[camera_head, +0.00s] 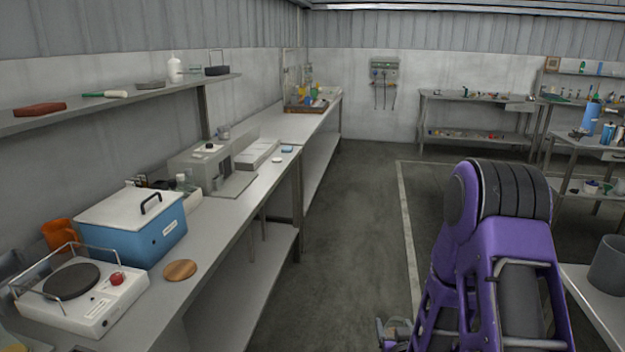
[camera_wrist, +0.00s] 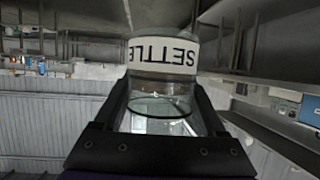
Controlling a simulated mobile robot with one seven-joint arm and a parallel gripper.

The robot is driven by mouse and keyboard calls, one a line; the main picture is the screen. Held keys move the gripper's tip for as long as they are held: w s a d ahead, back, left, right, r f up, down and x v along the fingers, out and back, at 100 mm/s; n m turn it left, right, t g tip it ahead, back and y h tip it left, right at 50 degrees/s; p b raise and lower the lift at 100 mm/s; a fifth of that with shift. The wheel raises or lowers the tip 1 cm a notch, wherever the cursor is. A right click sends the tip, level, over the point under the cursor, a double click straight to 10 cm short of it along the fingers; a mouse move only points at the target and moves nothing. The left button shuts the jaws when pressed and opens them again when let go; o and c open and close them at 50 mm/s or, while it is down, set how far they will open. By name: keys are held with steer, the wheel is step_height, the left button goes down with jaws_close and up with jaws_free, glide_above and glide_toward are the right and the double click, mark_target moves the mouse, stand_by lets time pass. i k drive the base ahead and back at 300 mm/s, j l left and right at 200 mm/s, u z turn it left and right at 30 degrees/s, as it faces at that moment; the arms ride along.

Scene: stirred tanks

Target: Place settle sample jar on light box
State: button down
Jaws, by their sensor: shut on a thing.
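The settle sample jar (camera_wrist: 163,54) is in the wrist view, a clear glass jar with a white band marked SETTLE that reads upside down in this view. My gripper (camera_wrist: 162,88) is shut on it, with a dark finger on each side. In the head view my purple arm is at the lower right, and the jar cannot be made out there. I cannot tell for sure which thing is the light box; a low white box (camera_head: 257,155) lies on the left bench.
The left bench holds a hotplate (camera_head: 75,295), a blue box with a white lid (camera_head: 135,225), a wooden disc (camera_head: 180,270) and a grey instrument (camera_head: 203,165). A wall shelf (camera_head: 120,103) hangs above. The floor aisle (camera_head: 340,250) is clear. A grey bucket (camera_head: 607,264) stands at right.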

mark_target(241, 178)
steer(key=i+l+u, duration=0.1)
steer(key=i+u, duration=0.2)
steer(key=i+l+u, duration=0.2)
steer(key=i+u, duration=0.15)
steer(key=i+l+u, duration=0.5)
steer(key=u, duration=0.25)
steer(key=i+l+u, duration=0.2)
steer(key=l+u, duration=0.15)
steer(key=i+l+u, duration=0.15)
steer(key=l+u, duration=0.6)
steer(key=l, duration=0.15)
steer(key=i+l+u, duration=0.1)
steer(key=l+u, duration=0.5)
steer(key=l, duration=0.35)
steer(key=k+l+u, duration=0.25)
steer(key=l, duration=0.35)
steer(key=i+l, duration=0.05)
steer(key=i, duration=0.05)
